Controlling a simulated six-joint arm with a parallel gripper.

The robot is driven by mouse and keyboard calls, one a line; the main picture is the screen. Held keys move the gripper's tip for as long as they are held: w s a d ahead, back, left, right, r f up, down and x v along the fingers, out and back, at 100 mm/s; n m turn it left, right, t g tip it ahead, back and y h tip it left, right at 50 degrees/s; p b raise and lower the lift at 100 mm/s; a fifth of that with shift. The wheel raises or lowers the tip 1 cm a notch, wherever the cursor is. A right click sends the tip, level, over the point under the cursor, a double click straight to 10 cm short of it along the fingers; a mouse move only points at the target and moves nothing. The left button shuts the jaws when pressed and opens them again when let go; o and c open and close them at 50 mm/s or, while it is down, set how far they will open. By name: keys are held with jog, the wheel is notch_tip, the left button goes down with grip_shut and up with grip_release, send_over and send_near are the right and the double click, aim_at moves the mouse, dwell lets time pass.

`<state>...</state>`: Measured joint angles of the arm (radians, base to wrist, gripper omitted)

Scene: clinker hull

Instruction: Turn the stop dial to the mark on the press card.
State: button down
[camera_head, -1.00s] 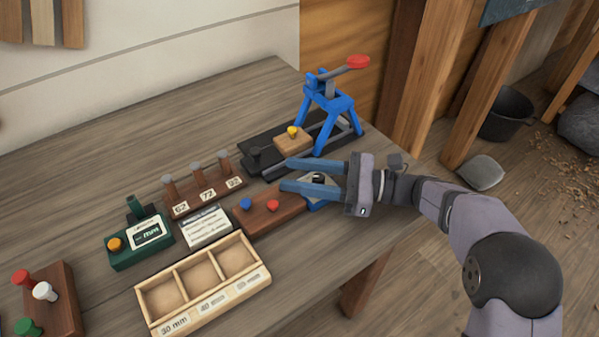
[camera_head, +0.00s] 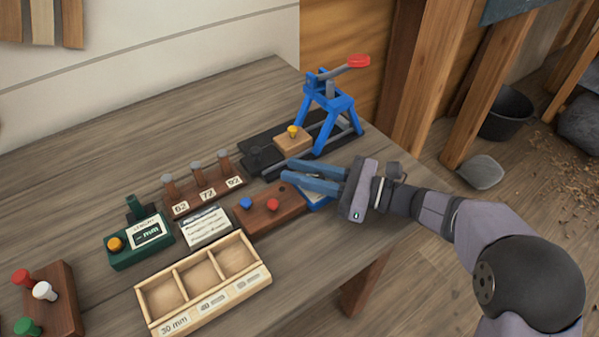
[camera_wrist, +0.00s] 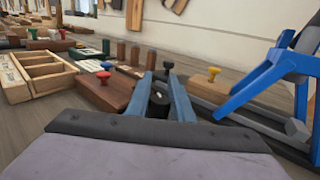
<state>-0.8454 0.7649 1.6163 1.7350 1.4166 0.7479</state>
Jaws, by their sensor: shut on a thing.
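The stop dial (camera_wrist: 158,100) is a black knob with a pale mark, seen between my blue fingers in the wrist view. My gripper (camera_wrist: 160,78) is shut on it; it also shows in the head view (camera_head: 284,171). There my fingers hide the dial and cover much of the blue and white plate (camera_head: 319,202) under them. The press card seems to be the white printed card (camera_head: 206,227) left of the wooden block; its text is too small to read, so I cannot tell the mark.
The wooden block (camera_head: 262,212) with blue and red knobs stands just left of my gripper. The blue press (camera_head: 328,115) with a red-tipped lever stands behind it. A three-compartment tray (camera_head: 253,280), green gauge (camera_head: 126,258) and three numbered posts lie further left.

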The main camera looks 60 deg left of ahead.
aim_at(325, 199)
jog(key=m+t+y+b, duration=0.1)
jog(key=m+t+b, duration=0.1)
jog(key=t, duration=0.1)
jog(key=w+m+t+y, duration=0.1)
jog(key=t, duration=0.1)
jog(key=shift+a+f+m+y+b, duration=0.25)
jog(key=shift+m+y+b, duration=0.05)
jog(key=shift+b, duration=0.1)
jog(key=m+t+b, duration=0.1)
jog(key=t+b, duration=0.1)
jog(key=m+t+b, duration=0.1)
jog(key=t+b, duration=0.1)
jog(key=shift+w+a+m+y, duration=0.1)
jog(key=shift+w+m+y, duration=0.2)
jog(key=shift+w+y, duration=0.1)
jog(key=m+t+b, duration=0.1)
jog(key=t+b, duration=0.1)
jog(key=b, duration=0.3)
jog(key=w+m+t+b, duration=0.1)
jog(key=m+t+b, duration=0.1)
jog(key=b, duration=0.3)
jog(key=shift+t, duration=0.5)
jog(key=t+b, duration=0.1)
jog(key=b, duration=0.2)
jog(key=shift+w+r+m+h, duration=0.1)
jog(key=shift+w+m+h, duration=0.05)
jog(key=shift+m+h, duration=0.2)
jog(key=shift+w+r+b, duration=0.1)
jog(key=shift+r+b, duration=0.15)
jog(key=shift+b, duration=0.1)
